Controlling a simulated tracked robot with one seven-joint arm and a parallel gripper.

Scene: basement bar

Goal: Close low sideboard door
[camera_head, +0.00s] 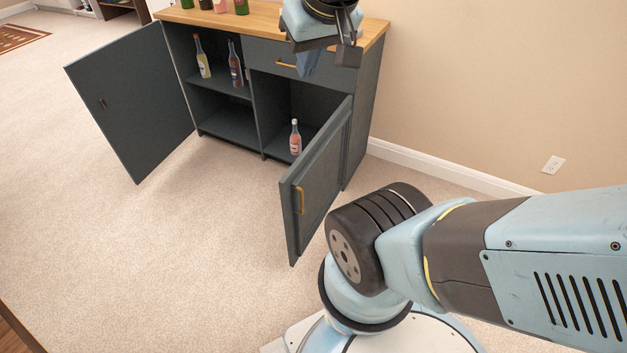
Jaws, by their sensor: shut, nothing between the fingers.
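The low sideboard (368,105) is dark blue-grey with a wooden top and stands against the wall. Its left door (135,110) is swung wide open to the left. Its right door (318,180) stands open too, swung out toward me, with a gold handle (299,200) near its free edge. My gripper (345,50) is at the top of the view, in front of the sideboard's top right part and above the right door. It appears apart from both doors. It is shut and holds nothing; its upper part is cut off by the frame.
Bottles stand inside on the left shelf (222,84) and in the right compartment, where one pink bottle (295,137) shows. A drawer (300,62) above is shut. More bottles stand on top. Carpet (190,260) in front is clear. My arm fills the lower right.

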